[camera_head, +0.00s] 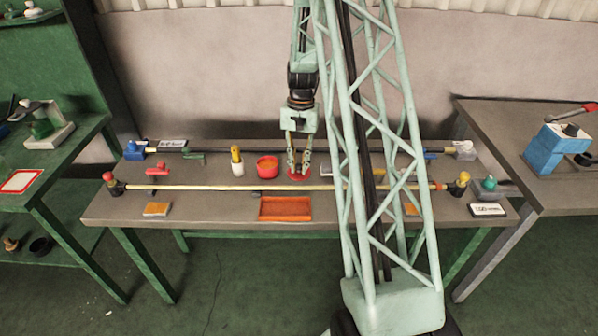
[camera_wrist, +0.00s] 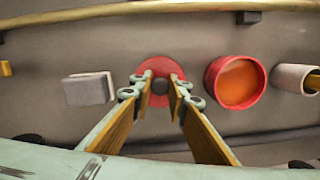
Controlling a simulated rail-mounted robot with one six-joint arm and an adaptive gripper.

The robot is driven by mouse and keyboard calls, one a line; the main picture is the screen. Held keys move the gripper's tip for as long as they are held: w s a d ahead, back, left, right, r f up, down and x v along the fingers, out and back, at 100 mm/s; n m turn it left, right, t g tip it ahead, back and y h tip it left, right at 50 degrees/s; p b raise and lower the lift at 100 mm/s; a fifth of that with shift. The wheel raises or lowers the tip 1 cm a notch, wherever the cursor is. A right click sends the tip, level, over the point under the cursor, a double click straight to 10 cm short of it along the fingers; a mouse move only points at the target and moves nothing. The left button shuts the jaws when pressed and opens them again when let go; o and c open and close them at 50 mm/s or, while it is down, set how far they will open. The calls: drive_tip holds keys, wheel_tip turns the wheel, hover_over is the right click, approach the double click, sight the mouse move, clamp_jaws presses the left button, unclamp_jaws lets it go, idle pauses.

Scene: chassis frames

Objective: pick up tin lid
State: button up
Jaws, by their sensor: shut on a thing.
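The tin lid (camera_wrist: 160,68) is a flat red disc with a dark knob in its middle. In the head view the lid (camera_head: 298,177) is at the bench top, under my gripper (camera_head: 298,168). In the wrist view my gripper (camera_wrist: 163,92) points down with its fingers on both sides of the knob, shut on it. The fingers hide parts of the lid's sides. I cannot tell whether the lid touches the bench. The open red tin (camera_wrist: 235,82) with orange contents stands beside the lid; the head view shows this tin (camera_head: 267,166) left of it.
A white cup with a yellow item (camera_head: 237,163) stands left of the tin. A long pale rod (camera_head: 220,187) crosses the bench in front of the lid. An orange tray (camera_head: 285,208) lies nearer the front edge. A grey block (camera_wrist: 88,89) lies on the lid's other side.

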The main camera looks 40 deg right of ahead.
sight(298, 165)
drive_tip(key=shift+r, duration=0.15)
drive_tip(key=shift+r+p, duration=0.9)
drive_tip(key=shift+r, duration=4)
drive_tip(key=shift+w+a, duration=0.1)
